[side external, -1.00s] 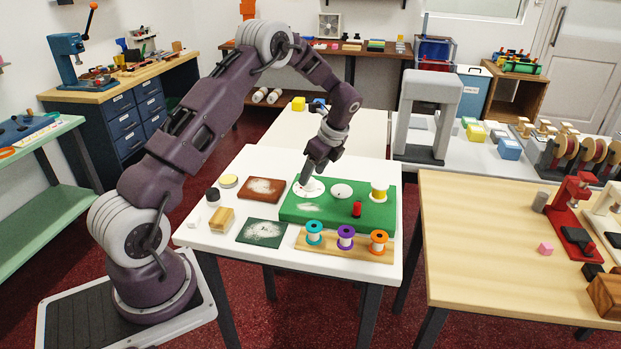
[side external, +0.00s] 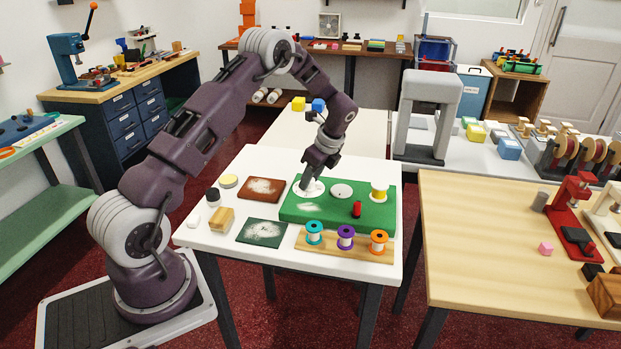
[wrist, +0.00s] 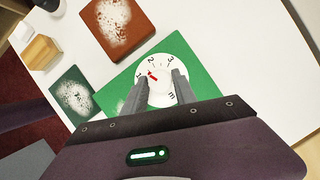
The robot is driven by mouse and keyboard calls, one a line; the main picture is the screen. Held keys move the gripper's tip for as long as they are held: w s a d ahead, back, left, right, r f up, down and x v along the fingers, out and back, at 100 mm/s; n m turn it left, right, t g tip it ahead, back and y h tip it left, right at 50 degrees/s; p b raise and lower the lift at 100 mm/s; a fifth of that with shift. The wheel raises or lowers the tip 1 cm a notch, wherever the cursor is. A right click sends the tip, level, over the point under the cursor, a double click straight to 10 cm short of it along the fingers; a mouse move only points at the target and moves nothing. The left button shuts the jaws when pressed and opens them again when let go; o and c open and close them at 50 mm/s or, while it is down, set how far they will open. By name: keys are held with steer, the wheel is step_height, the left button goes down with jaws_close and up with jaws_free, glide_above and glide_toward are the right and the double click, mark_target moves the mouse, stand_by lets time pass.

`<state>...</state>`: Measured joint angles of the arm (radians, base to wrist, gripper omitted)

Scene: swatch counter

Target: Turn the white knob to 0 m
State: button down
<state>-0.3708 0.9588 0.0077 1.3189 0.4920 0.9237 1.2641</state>
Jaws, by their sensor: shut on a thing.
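The white knob (wrist: 160,88) is on a white dial (wrist: 154,62) marked 1, 2, 3 and "m". A red mark by the knob lies near the 1, between it and the 2; no 0 is readable. My gripper (wrist: 160,76) is shut on the knob, one finger on each side. In the side external view my gripper (side external: 306,182) points down over the white dial (side external: 318,188) at the left of the green board (side external: 330,212). The knob is hidden there by the fingers.
A wooden rack (side external: 345,249) with several colored spools stands in front. Brown (side external: 262,189) and dark green (side external: 262,232) panels lie left.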

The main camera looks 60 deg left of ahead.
steer(key=n+g, duration=0.1)
steer(key=n, duration=0.2)
steer(key=n+g+h, duration=0.1)
steer(key=n, duration=0.3)
steer(key=shift+w+a+h, duration=0.15)
steer(key=shift+h, duration=0.15)
steer(key=n+h, duration=0.1)
steer(key=n, duration=0.2)
steer(key=n+h, duration=0.1)
steer(key=n, duration=0.2)
steer(key=shift+a+n+g+h, duration=0.1)
steer(key=shift+n+g+h, duration=0.2)
steer(key=shift+n+g, duration=0.1)
steer(key=shift+w, duration=0.1)
steer(key=c, duration=1)
jaws_free()
